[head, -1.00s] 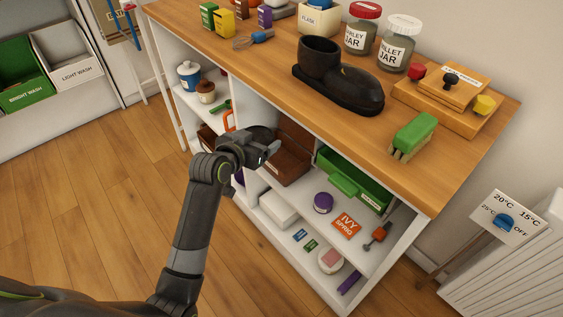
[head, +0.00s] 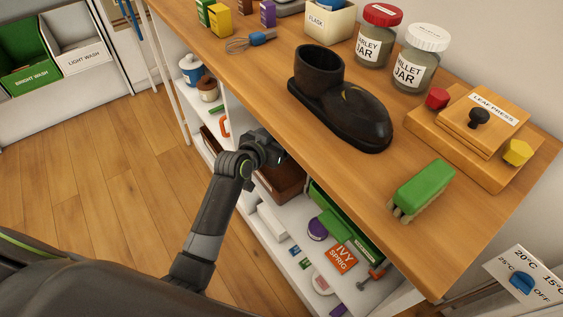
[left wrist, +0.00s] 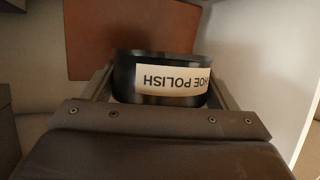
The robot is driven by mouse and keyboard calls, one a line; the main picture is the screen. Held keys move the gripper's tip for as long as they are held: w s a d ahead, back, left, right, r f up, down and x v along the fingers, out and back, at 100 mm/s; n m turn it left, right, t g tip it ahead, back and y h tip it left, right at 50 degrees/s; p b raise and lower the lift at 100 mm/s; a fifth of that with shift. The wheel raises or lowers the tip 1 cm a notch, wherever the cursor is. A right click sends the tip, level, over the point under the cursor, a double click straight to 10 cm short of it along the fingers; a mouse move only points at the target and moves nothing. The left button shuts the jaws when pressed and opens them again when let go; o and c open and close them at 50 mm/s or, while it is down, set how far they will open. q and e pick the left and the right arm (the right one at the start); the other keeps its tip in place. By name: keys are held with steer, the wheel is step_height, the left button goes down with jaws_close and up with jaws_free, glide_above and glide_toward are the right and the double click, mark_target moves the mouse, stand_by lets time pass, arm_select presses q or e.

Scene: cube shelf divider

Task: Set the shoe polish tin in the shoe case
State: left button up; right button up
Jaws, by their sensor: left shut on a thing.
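The shoe polish tin (left wrist: 160,72) is a black round tin with a white label, upside down in the left wrist view. My left gripper (head: 277,156) is shut on it, one finger on each side. In the head view the gripper reaches under the tabletop's front edge, and the tin is hidden there. A brown case (head: 282,183), which looks like the shoe case, stands in the shelf just below and behind the gripper. A brown panel (left wrist: 130,35) shows beyond the tin in the left wrist view. My right gripper is not in view.
The wooden tabletop (head: 250,70) overhangs the shelf, with a black boot (head: 345,105) and a green brush (head: 423,190) on it. A green tray (head: 345,220) stands right of the brown case. A white upright panel (left wrist: 270,70) is close on the tin's right.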

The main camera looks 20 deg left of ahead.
arm_select(q)
step_height(320, 180, down, 7)
steer(key=shift+s+f+b, duration=0.1)
steer(key=shift+f+b, duration=0.1)
steer(key=shift+b, duration=0.9)
steer(key=shift+f, duration=0.3)
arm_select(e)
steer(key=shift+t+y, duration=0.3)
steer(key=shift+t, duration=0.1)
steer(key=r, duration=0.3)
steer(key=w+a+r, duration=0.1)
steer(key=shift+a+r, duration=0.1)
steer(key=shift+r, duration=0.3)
arm_select(q)
steer(key=shift+f, duration=0.1)
steer(key=shift+f+b, duration=0.5)
steer(key=o, duration=1)
steer(key=shift+o, duration=0.3)
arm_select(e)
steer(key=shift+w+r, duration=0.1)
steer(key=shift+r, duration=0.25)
